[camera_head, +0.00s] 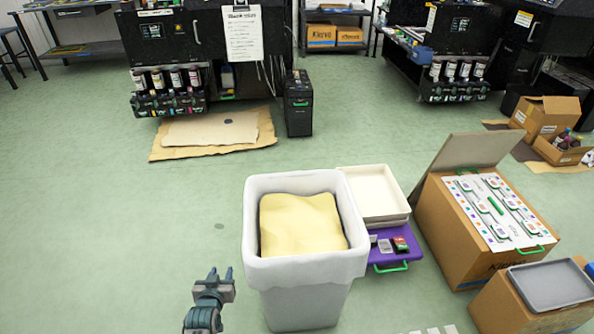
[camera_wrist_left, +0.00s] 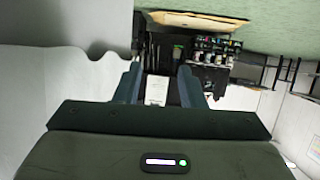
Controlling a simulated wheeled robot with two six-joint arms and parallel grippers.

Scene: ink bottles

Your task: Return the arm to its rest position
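My left gripper (camera_head: 221,274) is in the lower middle of the head view, left of the white bin, pointing up and away over the green floor. Its two fingers are apart with nothing between them. In the left wrist view the left gripper (camera_wrist_left: 158,85) also shows open, with the room's far side seen through the gap. My right gripper is not in either view.
A white bin (camera_head: 305,272) with a yellowish fill (camera_head: 300,225) stands just right of my left gripper. Cream trays (camera_head: 377,192), a purple tray (camera_head: 402,262) and a large cardboard box (camera_head: 455,225) are further right. Black printers (camera_head: 165,45) stand behind. The floor at left is clear.

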